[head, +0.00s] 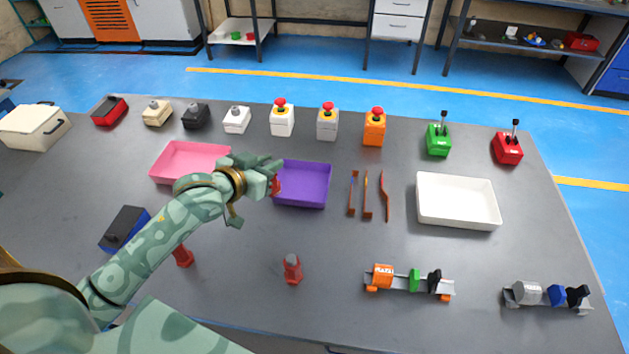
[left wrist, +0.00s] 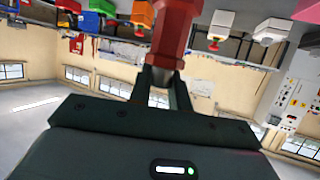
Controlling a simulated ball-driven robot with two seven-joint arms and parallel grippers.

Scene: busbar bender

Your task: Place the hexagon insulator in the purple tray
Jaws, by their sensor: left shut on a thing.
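My left gripper (head: 266,178) is shut on a red insulator (head: 276,184), at the left edge of the purple tray (head: 305,184) in the head view. In the left wrist view the two fingers (left wrist: 165,85) close on the insulator (left wrist: 175,35), which has flat faces. The gripper hides part of it in the head view. The purple tray looks empty where it shows. Two other red insulators stand on the table, one near the front middle (head: 292,269) and one beside my left forearm (head: 183,256). My right gripper is not in view.
A pink tray (head: 180,150) lies left of the purple one, partly behind my arm. Copper busbars (head: 367,195) lie just to its right, then a white tray (head: 457,183). Buttons and switch boxes line the back. Rails with terminal blocks (head: 408,283) sit at front right.

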